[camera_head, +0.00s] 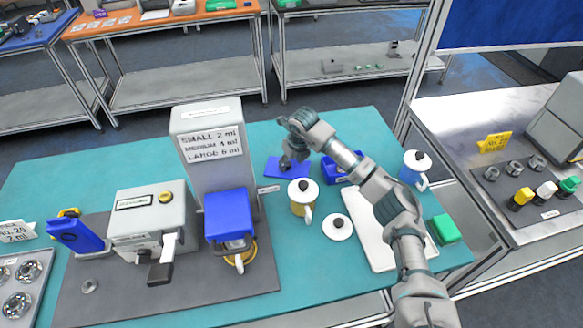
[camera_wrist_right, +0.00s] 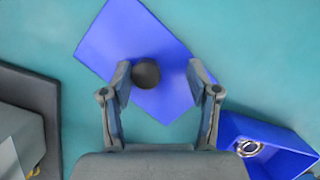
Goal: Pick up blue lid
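The blue lid (camera_wrist_right: 105,45) is a flat blue rectangle with a round dark knob (camera_wrist_right: 146,73). It lies on the teal table. In the head view the blue lid (camera_head: 273,167) is partly hidden by my right gripper (camera_head: 289,160). In the right wrist view my right gripper (camera_wrist_right: 160,80) is open, with one finger on each side of the knob. I cannot tell whether the fingers touch it. My left gripper is not in view.
A blue open box (camera_wrist_right: 270,148) with a metal ring inside stands close to the lid. A tall dispenser (camera_head: 189,117) stands left of the lid.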

